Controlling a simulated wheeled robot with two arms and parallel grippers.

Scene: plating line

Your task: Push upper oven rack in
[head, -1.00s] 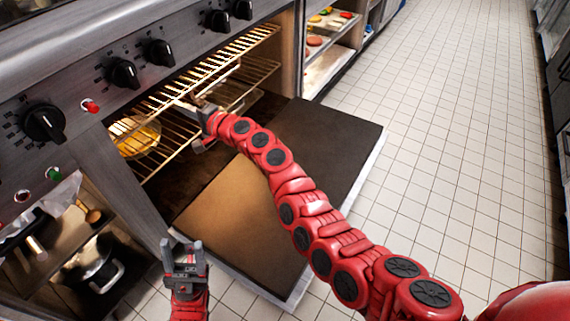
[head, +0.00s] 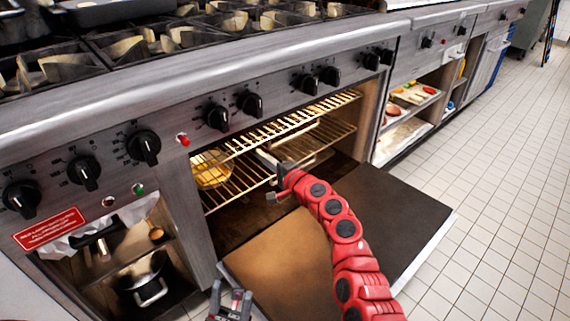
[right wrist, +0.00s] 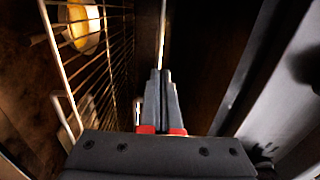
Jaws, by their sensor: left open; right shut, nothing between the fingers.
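The upper oven rack (head: 312,113), a wire grid, sits inside the open oven near the top of the cavity, its front edge close to the opening. My right gripper (head: 265,160) is shut and empty, its fingers pointing into the oven just below the upper rack's front edge in the head view. I cannot tell whether it touches a rack. In the right wrist view, the shut fingers (right wrist: 161,75) point along a pale rail, with wire rack bars to their left. My left gripper (head: 230,302) is open and empty, low in front of the oven.
The lower rack (head: 240,185) is below, with a round dish of yellow food (head: 211,172) at left. The oven door (head: 385,225) is folded down under my right arm. Control knobs (head: 250,103) line the panel above. Tiled floor (head: 500,210) is clear at right.

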